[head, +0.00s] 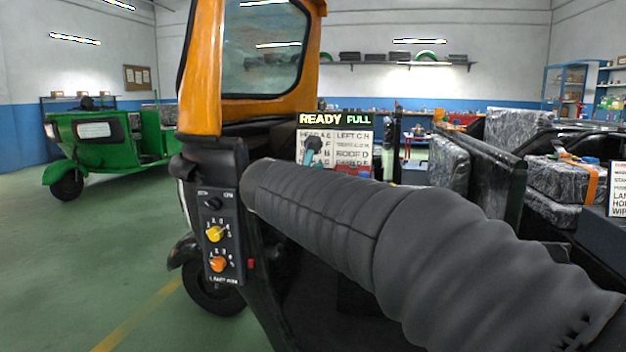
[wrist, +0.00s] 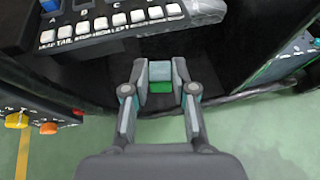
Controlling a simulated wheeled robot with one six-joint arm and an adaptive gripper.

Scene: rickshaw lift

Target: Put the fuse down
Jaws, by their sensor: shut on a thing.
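My gripper (wrist: 160,78) shows in the wrist view, with its two fingers closed on a small block with a green front and a grey-teal top. I take this block to be the fuse (wrist: 160,88). It sits between the fingertips, above the dark floor of the orange and black rickshaw (head: 205,70). I see no surface touching it. In the head view my thick grey arm crosses the front, and the gripper and fuse cannot be made out clearly.
A black panel with a row of white labelled keys (wrist: 120,20) lies beyond the fingers. A control box with yellow and orange knobs (head: 214,235) is at the left. A text board (head: 350,150) reads READY FULL on top. A green rickshaw (head: 110,140) stands far left; green floor is open there.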

